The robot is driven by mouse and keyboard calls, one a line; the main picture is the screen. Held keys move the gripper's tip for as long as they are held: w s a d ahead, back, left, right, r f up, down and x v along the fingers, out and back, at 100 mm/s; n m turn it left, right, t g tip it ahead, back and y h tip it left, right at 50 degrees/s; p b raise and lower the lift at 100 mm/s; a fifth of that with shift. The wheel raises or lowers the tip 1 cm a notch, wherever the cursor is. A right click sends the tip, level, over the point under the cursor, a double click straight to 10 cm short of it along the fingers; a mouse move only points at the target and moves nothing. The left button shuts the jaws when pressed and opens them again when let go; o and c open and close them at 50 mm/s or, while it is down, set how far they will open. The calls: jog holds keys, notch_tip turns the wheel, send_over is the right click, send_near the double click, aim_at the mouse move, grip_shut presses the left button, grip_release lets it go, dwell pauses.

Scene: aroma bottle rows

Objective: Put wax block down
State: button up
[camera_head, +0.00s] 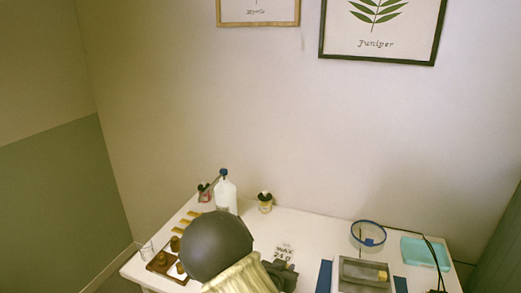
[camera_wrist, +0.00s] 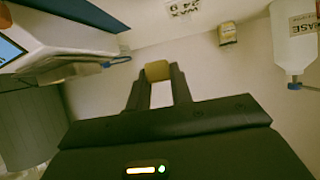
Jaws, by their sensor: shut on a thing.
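My gripper (camera_wrist: 158,82) is shut on a yellow-tan wax block (camera_wrist: 158,70), held between the two fingertips in the wrist view. In the head view my gripper (camera_head: 281,274) is a small dark shape beside the "WAX 24 g" marking (camera_head: 284,252), and the held block cannot be made out there. The marking appears upside down at the top of the wrist view (camera_wrist: 184,10). I cannot tell how far the block is above the table.
A grey device (camera_head: 350,265) with blue strips beside it stands at the right; a small yellowish piece (camera_head: 382,275) shows on it. A blue-rimmed round dish (camera_head: 369,234) and teal tray (camera_head: 425,252) are behind. A white bottle (camera_head: 226,196) and small bottle (camera_head: 265,202) stand at back left.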

jog(key=s+d+f+n+t+y+p, duration=0.1)
jog(key=s+d+f+n+y+p, duration=0.2)
jog(key=d+f+n+y+p, duration=0.1)
jog(key=shift+s+d+n+y+p, duration=0.15)
jog(key=shift+d+n+y+p, duration=0.5)
jog(key=shift+d+p, duration=0.85)
jog(key=shift+d+b, duration=0.35)
